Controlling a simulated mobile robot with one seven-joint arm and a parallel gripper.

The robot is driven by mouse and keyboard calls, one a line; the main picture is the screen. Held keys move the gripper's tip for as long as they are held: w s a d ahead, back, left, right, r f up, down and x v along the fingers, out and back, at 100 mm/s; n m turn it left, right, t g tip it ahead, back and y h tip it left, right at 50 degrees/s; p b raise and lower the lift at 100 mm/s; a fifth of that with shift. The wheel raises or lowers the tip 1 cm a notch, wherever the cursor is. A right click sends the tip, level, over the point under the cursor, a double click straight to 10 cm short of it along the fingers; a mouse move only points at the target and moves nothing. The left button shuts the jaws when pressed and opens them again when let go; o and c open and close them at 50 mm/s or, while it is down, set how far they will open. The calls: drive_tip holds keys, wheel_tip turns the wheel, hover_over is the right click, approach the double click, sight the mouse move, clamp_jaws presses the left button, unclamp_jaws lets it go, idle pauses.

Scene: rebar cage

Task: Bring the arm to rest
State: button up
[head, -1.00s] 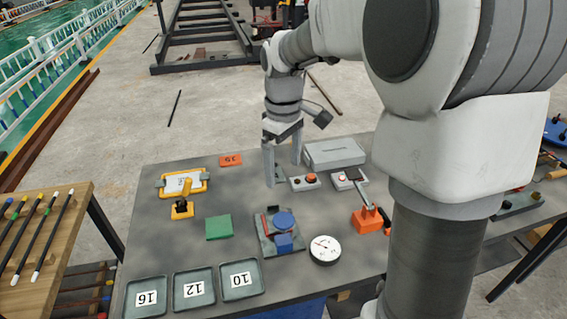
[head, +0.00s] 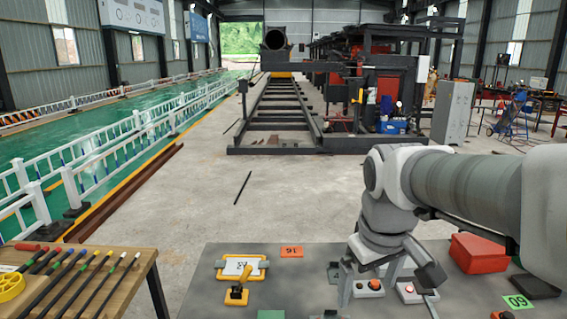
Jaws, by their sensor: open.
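My gripper (head: 367,289) hangs from my arm at the right of the head view, with its fingers pointing down. I cannot tell how high the tips are above the top. My forearm spans the right side of the view.
A wooden table (head: 120,262) with rods stands left. Open floor (head: 290,190) lies beyond.

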drive_tip(key=s+m+t, duration=0.2)
drive_tip(key=s+m, duration=0.2)
drive_tip(key=s, duration=0.6)
drive_tip(key=shift+f+t, duration=0.15)
drive_tip(key=shift+t, duration=0.25)
drive_tip(key=shift+d, duration=0.1)
idle(1.2)
